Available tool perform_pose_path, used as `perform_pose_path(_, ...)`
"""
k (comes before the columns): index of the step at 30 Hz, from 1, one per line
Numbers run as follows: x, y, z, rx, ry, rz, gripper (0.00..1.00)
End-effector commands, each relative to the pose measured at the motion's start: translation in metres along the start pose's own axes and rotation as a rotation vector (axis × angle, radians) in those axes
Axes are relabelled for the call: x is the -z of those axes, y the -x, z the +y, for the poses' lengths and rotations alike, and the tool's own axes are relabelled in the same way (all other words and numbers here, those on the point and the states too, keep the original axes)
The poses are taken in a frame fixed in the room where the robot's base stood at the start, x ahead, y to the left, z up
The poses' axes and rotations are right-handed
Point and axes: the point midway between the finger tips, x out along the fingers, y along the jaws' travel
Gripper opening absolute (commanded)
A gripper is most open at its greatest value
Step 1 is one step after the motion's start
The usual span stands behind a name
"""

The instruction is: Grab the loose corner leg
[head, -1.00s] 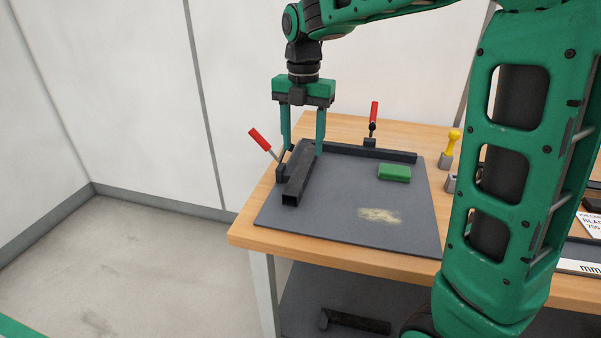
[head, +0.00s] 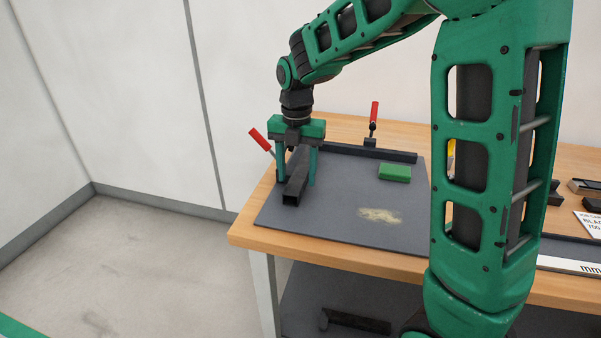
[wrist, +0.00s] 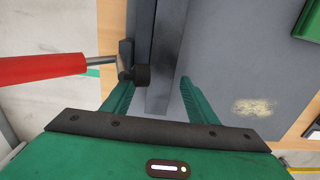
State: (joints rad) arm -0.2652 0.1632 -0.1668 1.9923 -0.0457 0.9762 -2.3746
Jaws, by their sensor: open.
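The corner leg is a dark square steel tube (head: 296,180) with an open near end. It lies on the grey mat at its left side, running front to back; it also shows in the wrist view (wrist: 168,60). My gripper (head: 297,183) is open above the mat, pointing down, with one finger on each side of the tube. In the wrist view the fingers (wrist: 157,82) are spread with the tube between them. I cannot tell whether either finger touches it. The tube's far end is partly hidden by my gripper in the head view.
A red-handled clamp (head: 261,140) stands close by my left finger; its black tip (wrist: 141,76) is near the tube. A dark fence (head: 385,154) with another red-handled clamp (head: 374,112) runs along the back. A green block (head: 394,172) sits on the mat (head: 330,225).

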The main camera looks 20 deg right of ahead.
Motion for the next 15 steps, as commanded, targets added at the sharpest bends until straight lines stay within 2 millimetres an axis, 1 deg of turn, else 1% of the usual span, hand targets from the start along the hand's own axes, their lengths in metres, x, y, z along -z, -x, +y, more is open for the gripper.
perform_pose_path(1,0.0002,-0.0057,-0.0005,0.001,-0.001,0.001,0.53)
perform_pose_path(3,0.0002,-0.01,-0.0005,0.0,-0.001,0.001,0.53)
perform_pose_path(11,-0.0002,-0.0121,-0.0002,-0.001,-0.001,-0.001,0.53)
perform_pose_path(14,-0.0002,-0.012,-0.0003,-0.001,-0.001,-0.001,0.32)
perform_pose_path(15,-0.0002,-0.012,-0.0003,-0.001,-0.001,-0.001,0.22)
